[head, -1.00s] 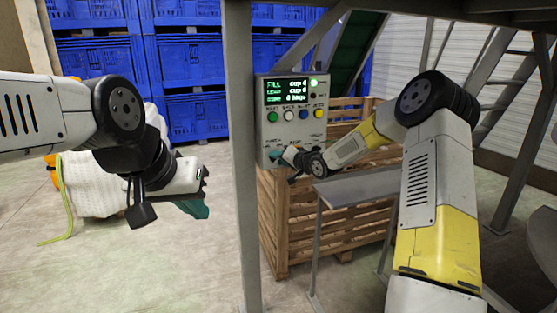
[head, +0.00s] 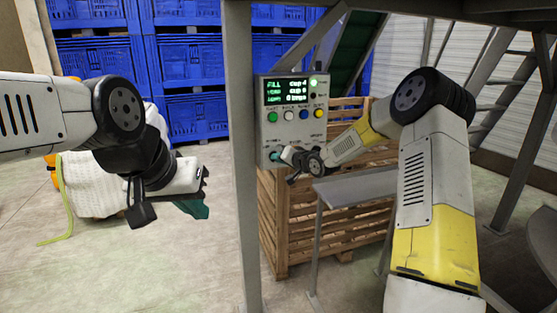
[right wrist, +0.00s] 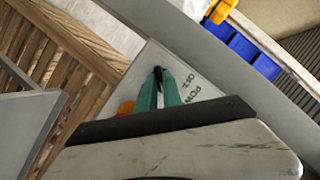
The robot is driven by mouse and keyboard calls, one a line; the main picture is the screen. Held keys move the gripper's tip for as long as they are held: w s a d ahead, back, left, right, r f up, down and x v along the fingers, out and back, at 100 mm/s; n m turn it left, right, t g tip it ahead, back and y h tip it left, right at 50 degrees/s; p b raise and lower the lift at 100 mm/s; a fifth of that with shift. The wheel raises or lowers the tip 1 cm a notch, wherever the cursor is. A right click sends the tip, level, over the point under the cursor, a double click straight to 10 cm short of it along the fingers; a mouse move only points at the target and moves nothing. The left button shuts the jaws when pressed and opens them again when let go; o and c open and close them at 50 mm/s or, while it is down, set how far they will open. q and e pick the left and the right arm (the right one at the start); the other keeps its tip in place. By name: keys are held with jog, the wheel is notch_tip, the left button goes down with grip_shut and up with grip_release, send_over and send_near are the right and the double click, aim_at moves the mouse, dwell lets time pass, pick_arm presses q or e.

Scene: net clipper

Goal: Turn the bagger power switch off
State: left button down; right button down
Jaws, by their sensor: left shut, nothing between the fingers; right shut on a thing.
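The bagger's grey control box (head: 266,105) hangs beside a grey post in the head view, with a lit green-text screen and a row of coloured buttons. My right gripper (head: 276,157) is at the lower left of its face. In the right wrist view, its teal fingers (right wrist: 160,85) are shut on a small black switch knob (right wrist: 158,70) beside the printed words "POWER" and "OFF". The fingers hide most of the knob, so I cannot tell its setting. My left gripper (head: 196,209) is shut and empty, left of the post, away from the box.
The grey post (head: 243,200) stands between my two grippers. A wooden crate (head: 283,225) and a grey metal shelf (head: 345,188) lie below the box. An orange-red part (right wrist: 126,107) shows beside my right fingers. Blue bins (head: 100,65) stand behind.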

jog(key=shift+s+a+n+t+h, duration=0.15)
jog(key=shift+n+t+h, duration=0.3)
jog(key=shift+n+h, duration=1.15)
jog(key=shift+a+n+t+h, duration=0.35)
jog(key=shift+n+h, duration=0.5)
jog(key=shift+n, duration=1.4)
jog(key=shift+s+a+n+t+h, duration=0.1)
jog(key=shift+n+t+h, duration=0.4)
jog(key=shift+n+h, duration=1.1)
jog(key=shift+n, duration=0.55)
jog(key=c, duration=1.5)
grip_release()
